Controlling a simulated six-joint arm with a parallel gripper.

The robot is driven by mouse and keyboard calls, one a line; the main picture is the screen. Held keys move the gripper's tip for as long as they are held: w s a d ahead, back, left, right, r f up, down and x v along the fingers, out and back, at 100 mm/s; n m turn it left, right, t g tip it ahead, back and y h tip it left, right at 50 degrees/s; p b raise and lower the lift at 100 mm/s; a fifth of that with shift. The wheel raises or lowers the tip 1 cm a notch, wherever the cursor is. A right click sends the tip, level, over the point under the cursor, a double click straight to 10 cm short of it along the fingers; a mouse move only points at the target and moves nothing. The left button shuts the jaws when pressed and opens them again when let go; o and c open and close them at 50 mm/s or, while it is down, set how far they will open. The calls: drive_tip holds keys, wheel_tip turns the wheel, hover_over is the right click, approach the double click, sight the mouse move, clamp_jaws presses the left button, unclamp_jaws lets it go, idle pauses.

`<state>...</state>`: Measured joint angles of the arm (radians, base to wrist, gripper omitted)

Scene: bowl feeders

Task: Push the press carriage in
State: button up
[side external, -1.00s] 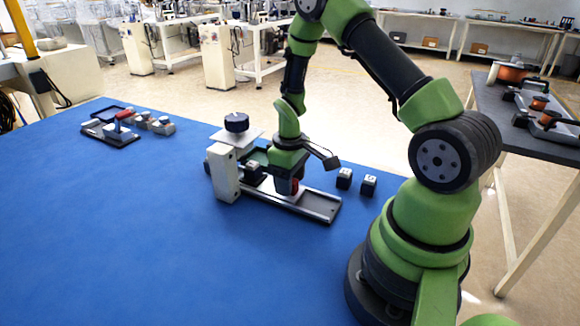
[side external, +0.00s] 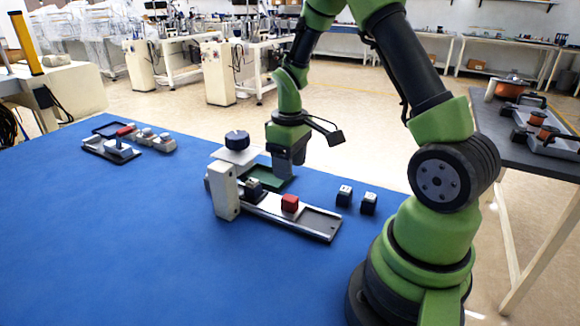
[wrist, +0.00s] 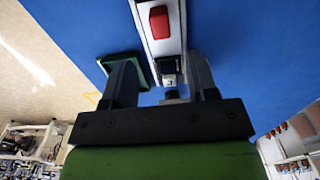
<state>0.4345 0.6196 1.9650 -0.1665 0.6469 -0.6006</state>
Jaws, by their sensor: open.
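The press has a pale metal rail (side external: 268,208), a white upright block (side external: 224,190) at its left end and a red block (side external: 290,203) on the rail. A dark block with a light top (side external: 253,187) sits between upright and red block. I cannot tell which pieces form the carriage. My gripper (side external: 289,174) is open and empty behind the rail, apart from the red block. In the wrist view my gripper (wrist: 163,78) has spread fingers, with the red block (wrist: 159,22) beyond them and the dark block (wrist: 169,70) showing between them.
A green tray (side external: 278,181) lies behind the rail, under my gripper. Two dark blocks (side external: 344,195) (side external: 368,203) stand right of it. A small fixture (side external: 112,150) is at far left. The front blue table is clear.

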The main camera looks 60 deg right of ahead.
sight(290, 198)
wheel_tip(290, 198, down, 10)
drive_tip(key=shift+r, duration=0.1)
idle(0.4)
